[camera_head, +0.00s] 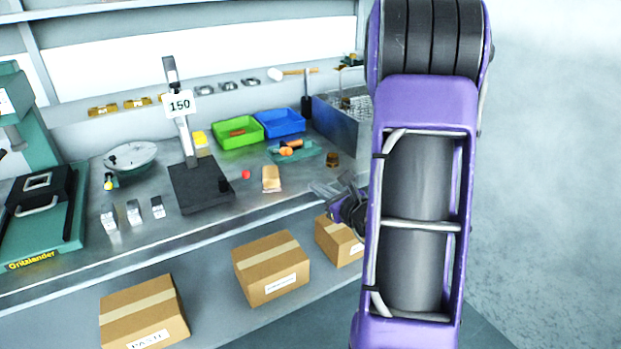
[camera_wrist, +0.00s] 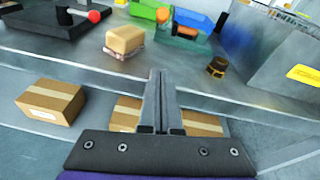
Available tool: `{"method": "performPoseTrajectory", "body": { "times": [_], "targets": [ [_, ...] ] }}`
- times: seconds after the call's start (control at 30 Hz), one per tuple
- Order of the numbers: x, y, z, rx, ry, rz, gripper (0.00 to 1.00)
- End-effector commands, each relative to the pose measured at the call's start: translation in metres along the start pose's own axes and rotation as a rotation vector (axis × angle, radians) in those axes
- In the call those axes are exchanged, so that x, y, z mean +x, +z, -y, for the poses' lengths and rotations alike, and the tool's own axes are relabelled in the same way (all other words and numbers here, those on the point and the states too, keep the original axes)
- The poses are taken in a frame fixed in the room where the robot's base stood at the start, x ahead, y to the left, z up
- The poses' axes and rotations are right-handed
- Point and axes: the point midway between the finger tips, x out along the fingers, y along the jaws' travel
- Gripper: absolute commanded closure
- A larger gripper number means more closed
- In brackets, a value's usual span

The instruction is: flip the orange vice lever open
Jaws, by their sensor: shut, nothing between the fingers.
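The orange vice lever (camera_head: 290,146) lies on a teal vice (camera_head: 303,157) on the bench, in front of the blue bin. My gripper (camera_head: 322,188) is near the bench's front edge, in front of and apart from the vice. In the wrist view its fingers (camera_wrist: 159,75) are together and empty, pointing towards the bench.
A tan block (camera_head: 271,179) lies left of the vice, and a brown cylinder (camera_head: 333,159) stands right of it. Green (camera_head: 238,132) and blue (camera_head: 281,123) bins are behind. Cardboard boxes (camera_head: 271,268) sit below the bench top.

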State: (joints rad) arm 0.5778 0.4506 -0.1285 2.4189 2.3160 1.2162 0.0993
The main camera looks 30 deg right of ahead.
Motion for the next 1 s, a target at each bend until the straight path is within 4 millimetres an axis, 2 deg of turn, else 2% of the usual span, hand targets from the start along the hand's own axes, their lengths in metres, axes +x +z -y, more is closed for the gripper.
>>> {"method": "performPoseTrajectory", "body": {
  "times": [0.3,0.43,0.5,0.7,1.0],
  "targets": [
    [0.067,-0.001,-0.002,-0.001,0.004,0.001,1.00],
    [0.090,0.003,-0.001,-0.002,0.003,0.003,1.00],
    [0.090,0.019,0.000,-0.003,0.001,0.004,1.00],
    [0.095,0.036,-0.001,-0.001,0.001,0.002,1.00],
    [0.096,0.039,-0.001,0.000,0.001,0.000,1.00]
  ]
}}
